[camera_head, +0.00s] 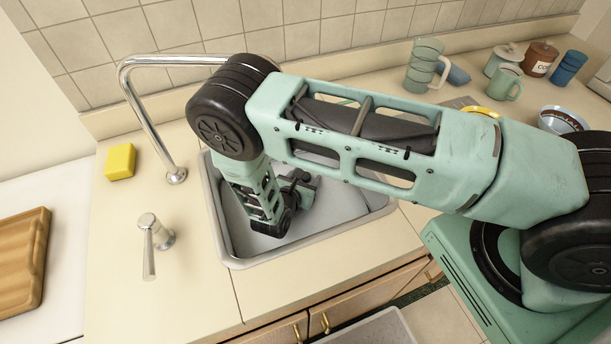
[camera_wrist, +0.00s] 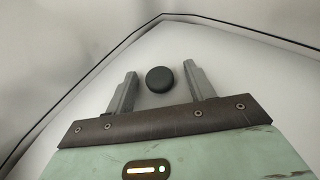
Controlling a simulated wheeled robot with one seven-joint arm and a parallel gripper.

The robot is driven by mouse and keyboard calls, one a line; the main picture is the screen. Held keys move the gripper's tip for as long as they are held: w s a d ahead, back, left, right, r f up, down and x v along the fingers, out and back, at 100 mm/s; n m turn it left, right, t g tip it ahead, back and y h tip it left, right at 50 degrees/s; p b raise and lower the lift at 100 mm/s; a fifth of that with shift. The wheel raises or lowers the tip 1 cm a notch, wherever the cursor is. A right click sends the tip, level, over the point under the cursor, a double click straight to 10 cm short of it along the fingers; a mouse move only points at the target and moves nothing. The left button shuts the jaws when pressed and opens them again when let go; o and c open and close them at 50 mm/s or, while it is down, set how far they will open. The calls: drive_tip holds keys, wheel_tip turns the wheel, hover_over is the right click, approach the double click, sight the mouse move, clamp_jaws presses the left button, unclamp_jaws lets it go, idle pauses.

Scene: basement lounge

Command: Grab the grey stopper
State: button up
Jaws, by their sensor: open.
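The grey stopper (camera_wrist: 160,79) is a small dark round disc on the pale sink floor in the wrist view. It lies ahead of my gripper (camera_wrist: 160,82), between its two fingers, with a gap on each side. My gripper is open and holds nothing. In the head view my gripper (camera_head: 303,190) is down inside the sink basin (camera_head: 330,217), and the stopper is hidden there behind my arm. Whether the fingers touch the sink floor I cannot tell.
The sink walls and rim surround my gripper. A chrome faucet (camera_head: 134,98) arches at the back left, with a tap handle (camera_head: 153,240) in front. A yellow sponge (camera_head: 120,161) lies on the left counter. Stacked glasses (camera_head: 424,64) and mugs (camera_head: 504,84) stand at the back right.

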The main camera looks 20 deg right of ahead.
drive_tip(key=shift+x, duration=1.15)
drive_tip(key=c, duration=1)
drive_tip(key=shift+c, duration=0.3)
